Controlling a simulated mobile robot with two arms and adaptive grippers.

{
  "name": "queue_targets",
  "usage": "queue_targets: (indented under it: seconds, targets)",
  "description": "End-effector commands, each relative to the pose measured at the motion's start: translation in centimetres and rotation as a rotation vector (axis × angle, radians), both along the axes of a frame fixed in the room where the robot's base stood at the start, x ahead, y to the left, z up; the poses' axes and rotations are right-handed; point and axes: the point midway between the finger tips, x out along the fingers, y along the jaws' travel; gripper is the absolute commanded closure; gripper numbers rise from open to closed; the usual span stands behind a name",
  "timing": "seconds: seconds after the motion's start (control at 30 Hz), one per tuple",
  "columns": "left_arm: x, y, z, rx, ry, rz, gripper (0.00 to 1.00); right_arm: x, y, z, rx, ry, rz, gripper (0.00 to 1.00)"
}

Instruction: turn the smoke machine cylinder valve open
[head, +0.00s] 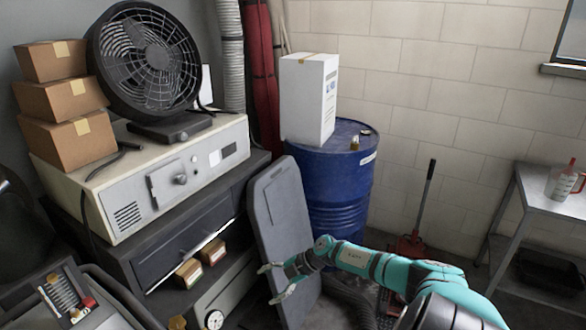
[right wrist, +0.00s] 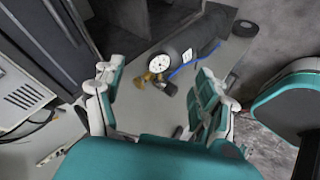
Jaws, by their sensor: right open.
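A round white gauge (head: 214,320) shows at the bottom edge of the head view, with a brass fitting (head: 177,322) left of it. The right wrist view shows the gauge (right wrist: 160,61) too, with brass valve parts (right wrist: 158,75) below it. A dark grey cylinder (right wrist: 192,42) lies behind them, with a blue line beside it. My right gripper (head: 268,285) is open and empty, up and to the right of the gauge in the head view. In the right wrist view the gauge and brass parts show between its spread fingers (right wrist: 160,72). Whether the valve is open cannot be told.
A grey panel (head: 278,215) stands just behind my right gripper. A dark cabinet (head: 185,260) bears a beige unit (head: 160,170), with a black fan (head: 145,60) and cardboard boxes (head: 65,140) on top. A blue drum (head: 335,190) carries a white box (head: 310,100).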

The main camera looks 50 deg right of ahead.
Motion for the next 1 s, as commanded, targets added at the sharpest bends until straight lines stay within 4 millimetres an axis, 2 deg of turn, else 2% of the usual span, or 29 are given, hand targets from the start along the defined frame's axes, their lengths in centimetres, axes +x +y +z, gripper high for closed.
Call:
queue_targets:
  seconds: [0.3, 0.5, 0.7, 1.0]
  targets:
    - [0.0, 0.0, 0.0, 0.000, 0.000, 0.000, 0.52, -0.8, -5.2, -1.8, -0.031, -0.073, -0.192, 0.28]
    - [0.0, 0.0, 0.0, 0.000, 0.000, 0.000, 0.52, -1.5, -7.5, -2.6, -0.059, -0.092, -0.271, 0.28]
    - [0.0, 0.0, 0.0, 0.000, 0.000, 0.000, 0.52, -1.7, -8.3, -2.8, -0.069, -0.096, -0.295, 0.28]
    - [0.0, 0.0, 0.0, 0.000, 0.000, 0.000, 0.52, -1.7, -8.2, -2.8, -0.068, -0.097, -0.294, 0.28]
